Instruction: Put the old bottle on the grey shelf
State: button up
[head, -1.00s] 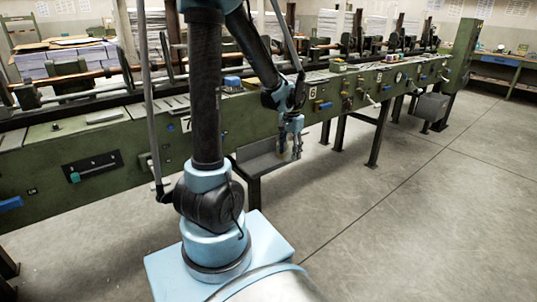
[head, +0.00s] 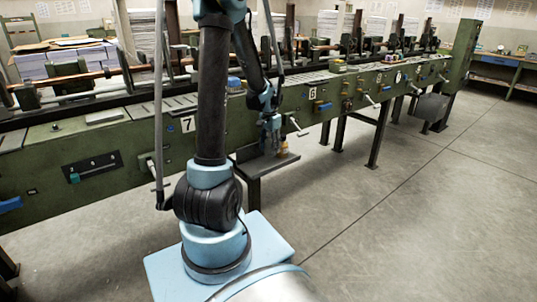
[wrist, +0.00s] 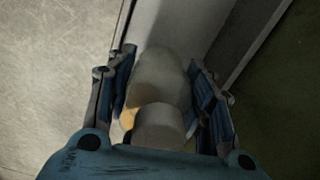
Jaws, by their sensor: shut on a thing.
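My gripper (head: 270,145) is low over the grey shelf (head: 262,167), which juts from the front of the green machine. In the wrist view the gripper (wrist: 163,95) is shut on the old bottle (wrist: 160,80), a pale, dull body with a lighter round end (wrist: 158,128) toward the camera. A finger is on each side of it. The shelf's pale surface (wrist: 185,20) runs behind the bottle. In the head view the bottle is too small to make out clearly, and I cannot tell whether its base touches the shelf.
A small yellowish thing (head: 283,148) shows right beside my gripper at the shelf; I cannot tell what it is. The long green machine (head: 345,95) stands behind, with levers and handles sticking out. The concrete floor (head: 400,220) at right is clear.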

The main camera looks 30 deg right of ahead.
aim_at(269, 132)
jog(key=shift+f, duration=1.5)
jog(key=shift+w+f, duration=0.2)
jog(key=shift+f, duration=0.1)
jog(key=o, duration=0.6)
jog(key=shift+f, duration=0.1)
jog(key=shift+o, duration=0.2)
notch_tip(269, 132, up, 12)
jog(key=shift+r, duration=0.15)
